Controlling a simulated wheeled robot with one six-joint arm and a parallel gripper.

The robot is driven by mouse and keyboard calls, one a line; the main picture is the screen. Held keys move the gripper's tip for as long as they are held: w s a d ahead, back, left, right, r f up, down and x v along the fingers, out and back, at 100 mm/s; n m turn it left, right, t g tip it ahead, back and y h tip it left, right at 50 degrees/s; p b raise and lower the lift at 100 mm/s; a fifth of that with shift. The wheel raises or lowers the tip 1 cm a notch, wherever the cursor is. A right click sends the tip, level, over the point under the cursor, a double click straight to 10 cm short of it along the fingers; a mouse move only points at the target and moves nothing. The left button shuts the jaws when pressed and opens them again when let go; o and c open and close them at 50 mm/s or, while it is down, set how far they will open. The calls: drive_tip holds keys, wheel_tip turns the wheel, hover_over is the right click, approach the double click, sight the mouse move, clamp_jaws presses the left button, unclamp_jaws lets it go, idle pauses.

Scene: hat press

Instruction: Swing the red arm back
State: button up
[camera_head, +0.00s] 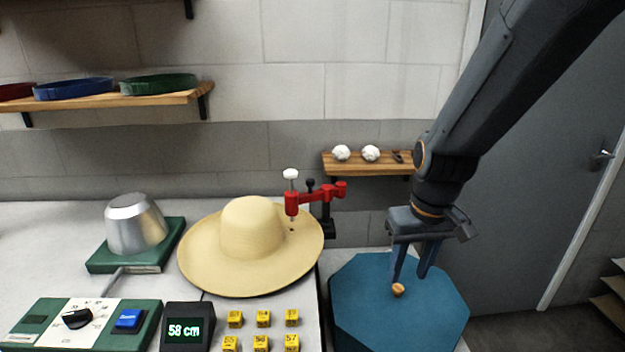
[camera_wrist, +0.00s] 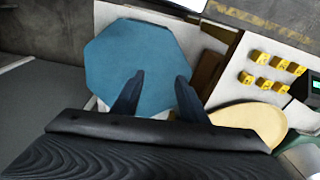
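The red arm (camera_head: 316,194) is a jointed bracket on a black post (camera_head: 328,220) behind the hat's right side. It reaches left over the straw hat's (camera_head: 250,225) brim, with a white knob (camera_head: 290,174) on top of its left end. A thin pin points down from that end; I cannot tell whether it touches the brim. My gripper (camera_head: 410,279) is open, fingers down, over the blue octagonal top (camera_head: 365,300), to the right of the red arm and apart from it. The fingers (camera_wrist: 160,78) show nothing between them in the wrist view.
A small wooden knob-like thing (camera_head: 398,290) is by my left fingertip. Yellow number blocks (camera_head: 263,319) and a display (camera_head: 188,328) reading 58 cm stand before the hat. A metal form (camera_head: 135,224) is left. A small shelf (camera_head: 350,163) hangs behind the red arm.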

drive_tip(key=w+a+r+n+y, duration=0.1)
drive_tip(key=w+a+r+n, duration=0.15)
drive_tip(key=w, duration=0.45)
drive_tip(key=w+a+r+n, duration=0.2)
drive_tip(key=w+a+n, duration=0.1)
drive_tip(key=w, duration=0.5)
drive_tip(key=w+a+r+n+y, duration=0.1)
drive_tip(key=w+a+r+n, duration=0.15)
drive_tip(key=w, duration=0.45)
drive_tip(key=n+g+y, duration=0.2)
drive_tip(key=n, duration=0.6)
approach(311, 179)
drive_tip(key=f, duration=0.1)
drive_tip(key=shift+t, duration=0.3)
drive_tip(key=shift+s+a+p+x, duration=0.15)
drive_tip(key=shift+p+x, duration=0.6)
drive_tip(key=shift+x, duration=1.1)
drive_tip(key=shift+s+a+p+x, duration=0.15)
drive_tip(key=shift+p+x, duration=0.55)
drive_tip(key=shift+x, duration=1.2)
drive_tip(key=shift+d+r, duration=0.1)
drive_tip(key=shift+d, duration=0.05)
clamp_jaws()
